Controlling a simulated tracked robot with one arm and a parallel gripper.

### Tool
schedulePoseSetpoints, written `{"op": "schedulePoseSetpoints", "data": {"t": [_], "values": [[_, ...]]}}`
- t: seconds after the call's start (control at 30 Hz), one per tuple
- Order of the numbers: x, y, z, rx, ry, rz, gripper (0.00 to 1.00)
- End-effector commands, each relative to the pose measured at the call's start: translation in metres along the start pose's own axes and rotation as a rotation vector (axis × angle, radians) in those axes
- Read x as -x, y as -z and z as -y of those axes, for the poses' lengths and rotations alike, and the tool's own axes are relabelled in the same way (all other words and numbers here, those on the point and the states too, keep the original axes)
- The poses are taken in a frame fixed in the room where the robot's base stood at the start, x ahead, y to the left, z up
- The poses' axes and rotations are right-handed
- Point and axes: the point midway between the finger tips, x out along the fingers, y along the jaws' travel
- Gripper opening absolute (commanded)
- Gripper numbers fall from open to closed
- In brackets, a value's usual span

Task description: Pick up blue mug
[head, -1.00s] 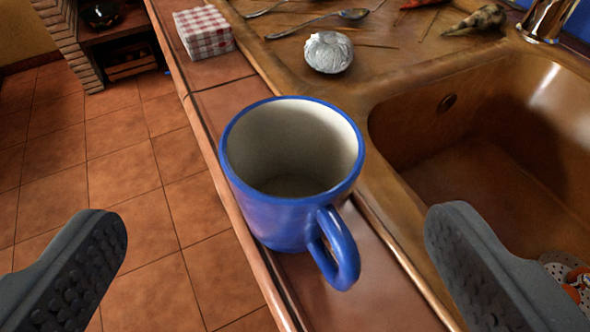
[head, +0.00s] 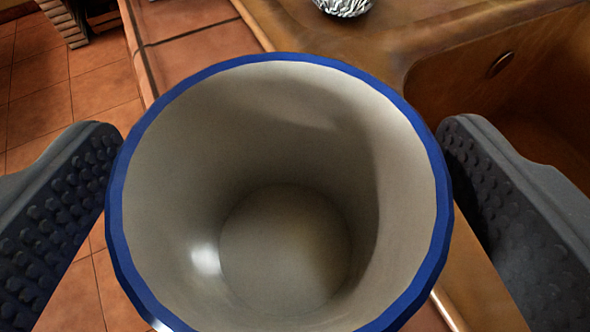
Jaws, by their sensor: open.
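The blue mug (head: 284,190) fills the middle of the head view, seen from above. It stands upright, with a blue rim and an empty cream inside. Its handle and most of its outer wall are hidden. My gripper (head: 280,190) is open, with one dark studded finger at the left of the mug and the other at the right. The fingers appear close beside the rim; whether either one touches the mug, I cannot tell.
The tiled counter edge (head: 190,35) runs behind the mug. The tiled floor (head: 40,100) drops away at the left.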

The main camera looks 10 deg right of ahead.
Motion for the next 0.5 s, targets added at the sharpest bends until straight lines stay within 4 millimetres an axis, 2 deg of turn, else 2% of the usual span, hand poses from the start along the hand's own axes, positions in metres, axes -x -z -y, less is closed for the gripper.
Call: {"op": "schedulePoseSetpoints", "data": {"t": [0.23, 0.27, 0.43, 0.5], "values": [[-0.0028, 0.0011, -0.0006, -0.001, -0.001, -0.001, 0.91], [-0.0027, 0.0011, -0.0006, -0.001, -0.001, -0.001, 0.85], [-0.0026, 0.0011, -0.0008, -0.001, -0.001, -0.001, 0.38], [-0.0025, 0.0011, -0.0008, -0.001, -0.001, -0.001, 0.37]]}}
